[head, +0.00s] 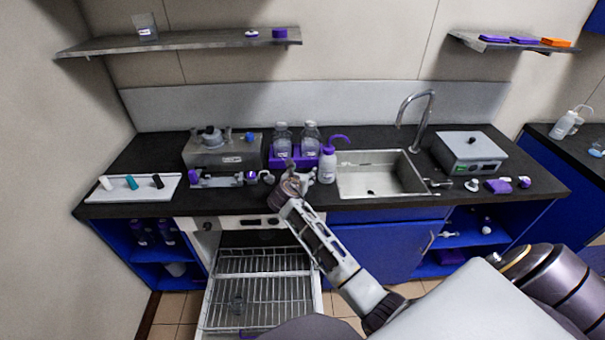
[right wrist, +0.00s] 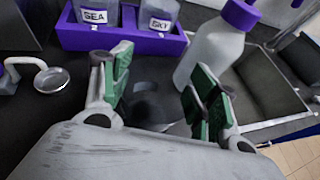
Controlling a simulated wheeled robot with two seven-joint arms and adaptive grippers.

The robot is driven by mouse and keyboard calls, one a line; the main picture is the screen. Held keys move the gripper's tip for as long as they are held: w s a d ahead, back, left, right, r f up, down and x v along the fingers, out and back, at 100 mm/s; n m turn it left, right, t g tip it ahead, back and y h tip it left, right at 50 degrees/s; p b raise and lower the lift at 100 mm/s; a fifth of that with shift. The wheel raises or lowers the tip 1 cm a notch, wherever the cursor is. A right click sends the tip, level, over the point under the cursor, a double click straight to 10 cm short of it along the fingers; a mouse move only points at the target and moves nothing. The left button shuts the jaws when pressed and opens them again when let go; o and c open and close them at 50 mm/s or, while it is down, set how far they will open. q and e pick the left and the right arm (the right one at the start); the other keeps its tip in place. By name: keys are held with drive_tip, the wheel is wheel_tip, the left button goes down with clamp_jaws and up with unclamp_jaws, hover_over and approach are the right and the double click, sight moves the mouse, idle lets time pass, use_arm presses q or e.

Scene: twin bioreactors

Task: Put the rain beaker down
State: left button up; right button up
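My right gripper (right wrist: 160,88) is low over the counter, just in front of the purple bottle rack. Its green-padded fingers stand apart. Between them I see a faint, dark round shape that may be clear glass or a shadow. I cannot tell whether a beaker is held there. In the head view this gripper (head: 293,178) is small, and its fingertips are hard to make out. A labelled glass beaker (head: 146,27) stands on the upper left shelf, its label too small to read. Another clear vessel (head: 237,303) shows in the pulled-out wire rack. My left gripper is not in view.
The purple rack (right wrist: 72,38) holds bottles marked SEA (right wrist: 94,14) and SKY (right wrist: 158,20). A white wash bottle (right wrist: 211,55) stands close beside my right finger. The sink (head: 375,172) lies right of it. The open dishwasher rack (head: 262,290) juts out below.

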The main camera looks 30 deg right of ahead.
drive_tip(key=o, duration=0.4)
drive_tip(key=shift+r, duration=0.1)
drive_tip(key=shift+v, duration=6.05)
